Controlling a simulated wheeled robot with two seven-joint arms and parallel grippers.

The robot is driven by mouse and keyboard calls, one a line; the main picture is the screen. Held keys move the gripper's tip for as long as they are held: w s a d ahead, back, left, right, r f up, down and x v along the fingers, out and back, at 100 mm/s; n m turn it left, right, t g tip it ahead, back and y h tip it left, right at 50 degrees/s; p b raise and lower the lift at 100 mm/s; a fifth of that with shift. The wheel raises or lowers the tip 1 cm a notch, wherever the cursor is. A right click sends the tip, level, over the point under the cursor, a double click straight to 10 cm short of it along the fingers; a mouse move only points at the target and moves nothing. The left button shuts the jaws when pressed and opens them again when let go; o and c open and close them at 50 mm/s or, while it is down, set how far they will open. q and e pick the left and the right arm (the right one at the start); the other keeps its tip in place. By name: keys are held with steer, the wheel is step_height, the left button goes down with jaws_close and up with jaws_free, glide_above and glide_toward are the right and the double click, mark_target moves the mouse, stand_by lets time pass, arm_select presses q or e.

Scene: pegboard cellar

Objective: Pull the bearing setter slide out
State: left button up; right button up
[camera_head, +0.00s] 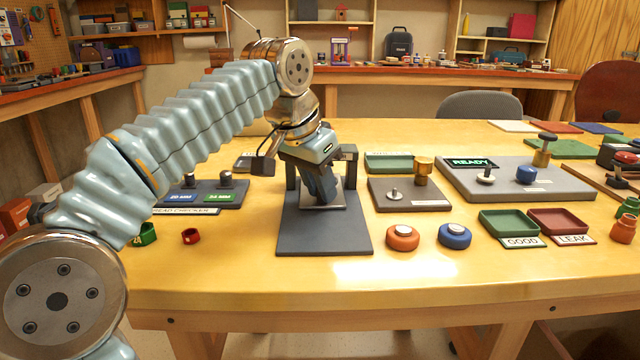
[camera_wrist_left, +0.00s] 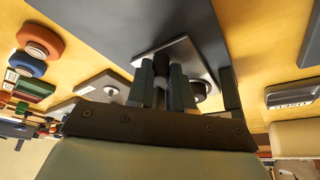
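The bearing setter is a dark grey base (camera_head: 324,234) with dark upright posts and a crossbar at its back. Its slide, a pale metal plate (camera_head: 335,206), lies between the posts; it also shows in the left wrist view (camera_wrist_left: 205,62). My left gripper (camera_head: 324,198) points down over the plate in front of the crossbar. In the left wrist view the fingers (camera_wrist_left: 163,88) stand close on both sides of a dark upright knob (camera_wrist_left: 162,66) and look shut on it. A round dark part beside the fingers is partly hidden. My right gripper is not in view.
A stand with a brass cylinder (camera_head: 423,170) is to the right. Orange (camera_head: 402,238) and blue (camera_head: 454,236) rings lie front right, near green (camera_head: 508,223) and red (camera_head: 558,222) trays. A size-checker block (camera_head: 208,194) is left. The table front before the base is clear.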

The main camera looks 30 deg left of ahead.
arm_select(q)
jaws_close()
steer(key=shift+s, duration=0.1)
steer(key=s+d, duration=0.2)
steer(key=s, duration=0.1)
steer(key=s+d+b, duration=0.1)
steer(key=s+d, duration=0.1)
steer(key=s, duration=0.1)
steer(key=s+d, duration=0.1)
steer(key=s, duration=0.2)
steer(key=shift+d, duration=0.4)
steer(key=o, duration=0.6)
jaws_free()
steer(key=shift+s, duration=0.1)
steer(key=shift+c, duration=0.2)
